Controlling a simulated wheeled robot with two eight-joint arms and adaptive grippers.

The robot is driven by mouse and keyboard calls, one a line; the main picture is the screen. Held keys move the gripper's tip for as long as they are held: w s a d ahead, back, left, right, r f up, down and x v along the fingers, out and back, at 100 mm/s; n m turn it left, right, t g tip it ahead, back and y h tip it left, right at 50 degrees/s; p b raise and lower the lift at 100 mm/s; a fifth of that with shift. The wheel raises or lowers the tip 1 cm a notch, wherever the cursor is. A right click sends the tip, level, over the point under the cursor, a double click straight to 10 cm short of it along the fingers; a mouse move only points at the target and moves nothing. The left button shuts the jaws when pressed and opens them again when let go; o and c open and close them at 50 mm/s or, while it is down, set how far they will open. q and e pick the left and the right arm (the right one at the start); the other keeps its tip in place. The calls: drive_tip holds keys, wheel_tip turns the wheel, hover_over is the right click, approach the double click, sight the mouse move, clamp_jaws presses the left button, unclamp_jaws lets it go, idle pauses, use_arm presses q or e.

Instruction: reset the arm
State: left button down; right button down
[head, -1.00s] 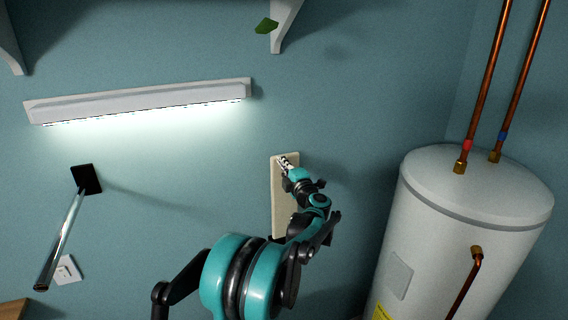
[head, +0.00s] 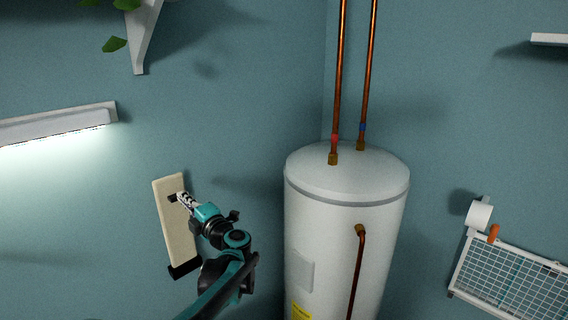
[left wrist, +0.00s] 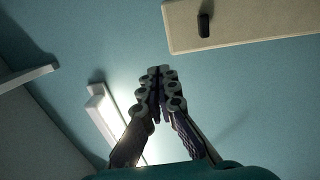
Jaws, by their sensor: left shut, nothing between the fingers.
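My left gripper (head: 184,200) is raised in front of a cream wall panel (head: 176,238) in the head view. In the left wrist view, my left gripper (left wrist: 158,88) has its fingertips together with nothing between them. The cream panel also shows in the left wrist view (left wrist: 250,22), with a small dark peg (left wrist: 204,24) on it, apart from the fingers. My right gripper does not show in either view.
A white water heater (head: 345,230) with copper pipes (head: 338,80) stands right of my left arm. A lit wall lamp (head: 60,122) and a shelf bracket (head: 142,35) are on the left wall. A white wire rack (head: 510,280) hangs at the right.

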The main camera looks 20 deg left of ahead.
use_arm(q)
drive_tip(key=w+d+f+m+t+h+b, duration=0.2)
drive_tip(key=d+m+t+h+b, duration=0.3)
drive_tip(key=d+m+t+b, duration=0.45)
drive_tip(key=s+d+f+m+h+b, duration=0.25)
drive_tip(key=d+f+m+h, duration=0.3)
drive_tip(key=d, duration=0.35)
drive_tip(key=s+d+f+m+h+b, duration=0.2)
drive_tip(key=d+f+m+h+b, duration=0.1)
drive_tip(key=d+f+m+h, duration=0.35)
drive_tip(key=s+d+f+m+g+h+b, duration=0.1)
drive_tip(key=s+d+f+m+g+b, duration=0.25)
drive_tip(key=f, duration=0.45)
drive_tip(key=s+d+f+m+g+h+b, duration=0.1)
drive_tip(key=s+d+f+m+g+b, duration=0.15)
drive_tip(key=s+d+f, duration=0.45)
drive_tip(key=s+a+f+m+g+y+b, duration=0.1)
drive_tip(key=s+a+f+g+b, duration=0.1)
drive_tip(key=s+f, duration=0.4)
drive_tip(key=s+a+f+m+g+y+b, duration=0.1)
drive_tip(key=s+f, duration=0.4)
drive_tip(key=f, duration=0.7)
drive_tip(key=shift+s+a+f+m+g+b, duration=0.4)
drive_tip(key=shift+a+m+g+b, duration=0.25)
drive_tip(key=shift+g+b, duration=0.55)
drive_tip(key=shift+a, duration=0.1)
